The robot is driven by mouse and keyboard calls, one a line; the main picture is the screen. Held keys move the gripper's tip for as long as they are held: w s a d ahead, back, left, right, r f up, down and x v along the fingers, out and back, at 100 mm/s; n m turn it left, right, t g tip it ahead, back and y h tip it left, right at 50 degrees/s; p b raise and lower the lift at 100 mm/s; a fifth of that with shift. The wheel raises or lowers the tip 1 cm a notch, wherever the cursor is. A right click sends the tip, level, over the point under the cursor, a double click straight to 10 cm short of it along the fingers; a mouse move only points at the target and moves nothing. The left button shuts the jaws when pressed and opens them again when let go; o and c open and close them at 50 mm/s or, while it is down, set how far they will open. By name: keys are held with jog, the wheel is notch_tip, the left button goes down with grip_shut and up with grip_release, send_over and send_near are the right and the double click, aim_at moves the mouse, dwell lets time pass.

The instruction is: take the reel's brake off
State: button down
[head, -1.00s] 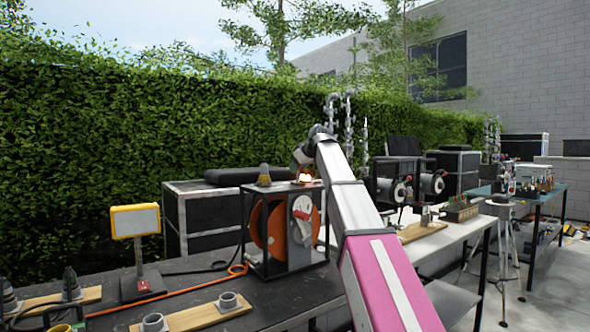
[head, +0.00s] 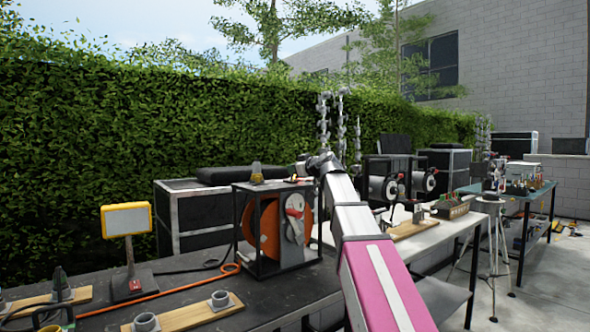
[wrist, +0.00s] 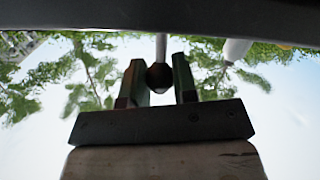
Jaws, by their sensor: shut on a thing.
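The orange cable reel (head: 268,228) stands in a black frame on the dark table. A pale plate with a red lever (head: 294,212) shows on its right side. My gripper (wrist: 160,82) is above the right part of the frame; in the head view my arm mostly hides it. In the wrist view its two fingers are closed on a dark round knob (wrist: 160,77) at the end of a pale rod (wrist: 161,47). I cannot tell from the head view how the knob joins the reel.
A yellow-rimmed lamp (head: 126,220) stands left of the reel. An orange cable (head: 150,294) runs along the table. A wooden board with cups (head: 185,315) lies in front. More gear stands on the pale table to the right. A hedge is behind.

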dwell(0.4)
jog(key=c, duration=0.9)
grip_release()
jog(key=v, duration=1)
jog(key=shift+s+d, duration=0.2)
jog(key=shift+s, duration=0.15)
jog(key=shift+s, duration=0.1)
